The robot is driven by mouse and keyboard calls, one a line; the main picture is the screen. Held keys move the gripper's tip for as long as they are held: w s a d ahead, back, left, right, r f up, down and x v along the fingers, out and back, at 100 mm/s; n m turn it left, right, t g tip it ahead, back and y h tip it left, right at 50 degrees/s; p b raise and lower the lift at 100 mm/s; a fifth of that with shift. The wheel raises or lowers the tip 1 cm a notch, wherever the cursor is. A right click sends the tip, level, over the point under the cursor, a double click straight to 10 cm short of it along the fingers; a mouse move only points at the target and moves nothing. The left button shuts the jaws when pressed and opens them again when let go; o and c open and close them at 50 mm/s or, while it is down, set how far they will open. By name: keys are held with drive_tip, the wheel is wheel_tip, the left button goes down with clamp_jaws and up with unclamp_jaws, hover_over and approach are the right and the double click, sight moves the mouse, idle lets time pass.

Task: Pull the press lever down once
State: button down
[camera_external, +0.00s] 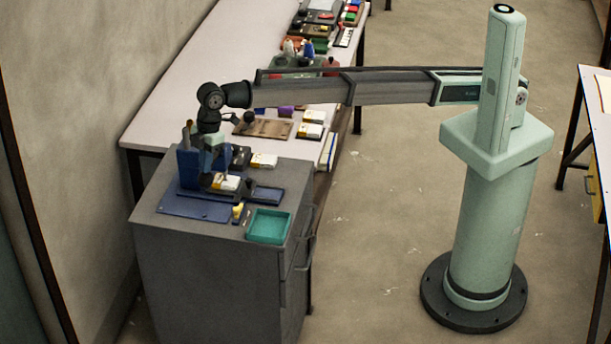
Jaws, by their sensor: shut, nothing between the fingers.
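A blue upright body (188,170), which looks like the press, stands on a blue base plate (192,207) on top of the grey cabinet. A short dark bar with a round knob (249,117) sticks out to the right, just right of my wrist; it may be the press lever, but its joint to the press is hidden. My gripper (207,180) points down close in front of the blue body. It is shut and holds nothing. At this size I cannot tell whether it touches the press.
A teal tray (268,226) sits at the cabinet's front right corner. A dark flat tray (266,194) and small white-and-yellow packs (264,160) lie near the press. Behind is a long white table (190,85) holding a wooden board (268,128) and several small items.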

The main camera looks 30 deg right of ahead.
drive_tip(key=shift+s+a+r, duration=0.1)
drive_tip(key=shift+r, duration=2.25)
